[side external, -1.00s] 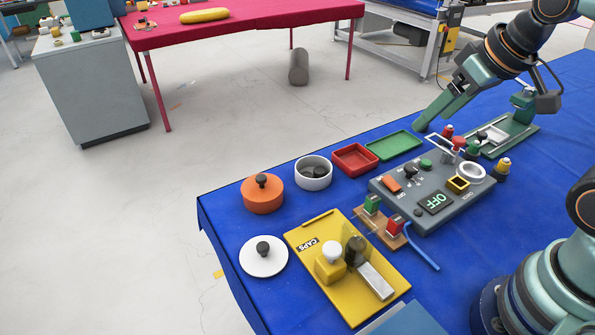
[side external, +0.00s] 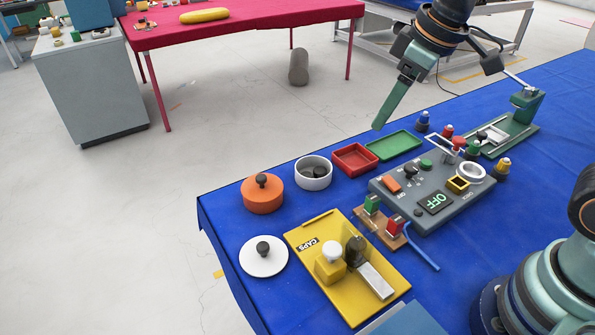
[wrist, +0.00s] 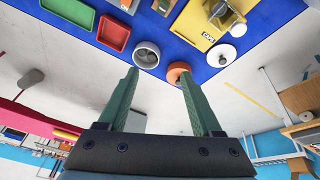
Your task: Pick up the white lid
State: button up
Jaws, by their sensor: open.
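The white lid (side external: 264,257) is a round disc with a dark knob on top. It lies flat on the blue table near its left corner. In the wrist view the lid (wrist: 222,56) is at the upper right, beyond the fingertips. My gripper (side external: 378,128) is open and empty. It hangs in the air above the back edge of the table, behind the green tray and well away from the lid. In the wrist view my gripper's two green fingers (wrist: 157,70) stand apart with nothing between them.
An orange lidded pot (side external: 263,197) stands just behind the lid, with a white open pot (side external: 313,173) beside it. A yellow caps board (side external: 318,224) lies right of the lid. Red (side external: 355,160) and green (side external: 394,146) trays and a grey control panel (side external: 450,197) are farther right.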

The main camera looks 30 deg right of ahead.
jog(key=w+a+f+n+g, duration=0.1)
jog(key=w+a+f+n, duration=0.15)
jog(key=a, duration=0.25)
jog(key=w+a+f+n+g, duration=0.1)
jog(key=w+a+n, duration=0.1)
jog(key=a+n, duration=0.3)
jog(key=n+g, duration=0.2)
jog(key=n, duration=0.3)
send_over(263, 245)
jog(key=shift+h, duration=0.4)
jog(key=f, duration=1.4)
jog(key=shift+w+d+f, duration=0.15)
jog(key=shift+w+f, duration=0.1)
jog(key=shift+f, duration=0.1)
jog(key=shift+s+f, duration=0.15)
jog(key=shift+f, duration=1.15)
jog(key=shift+s+f, duration=0.1)
jog(key=shift+f, duration=1.2)
grip_shut()
